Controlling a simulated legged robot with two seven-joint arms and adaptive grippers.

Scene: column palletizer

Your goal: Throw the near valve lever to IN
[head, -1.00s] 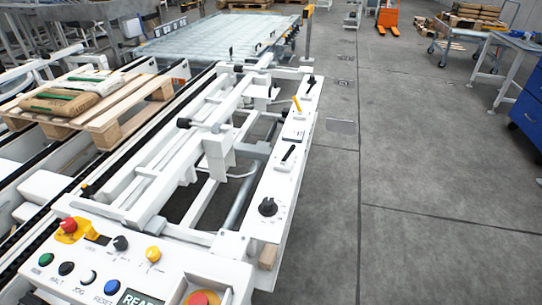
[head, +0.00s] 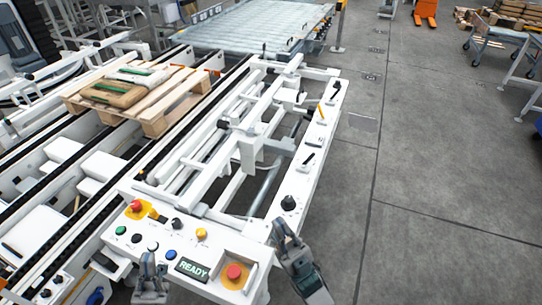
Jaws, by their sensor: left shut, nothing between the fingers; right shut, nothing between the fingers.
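A white rail panel (head: 298,182) runs away from me along the right of the machine and carries several controls. A black round knob (head: 288,203) is nearest, then a slanted black lever (head: 309,160), a slanted yellow lever (head: 321,111) and a far black lever (head: 335,87). Their markings are too small to read, so I cannot tell which end is IN. My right gripper (head: 281,230) is shut and empty, just below the knob in the picture and apart from the slanted black lever. My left gripper (head: 149,262) is shut and empty in front of the button console.
The console (head: 215,267) has a READY display (head: 192,269), coloured buttons and two red stop buttons, one (head: 234,271) between my grippers. A wooden pallet (head: 155,123) with sacks lies on the left conveyor.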

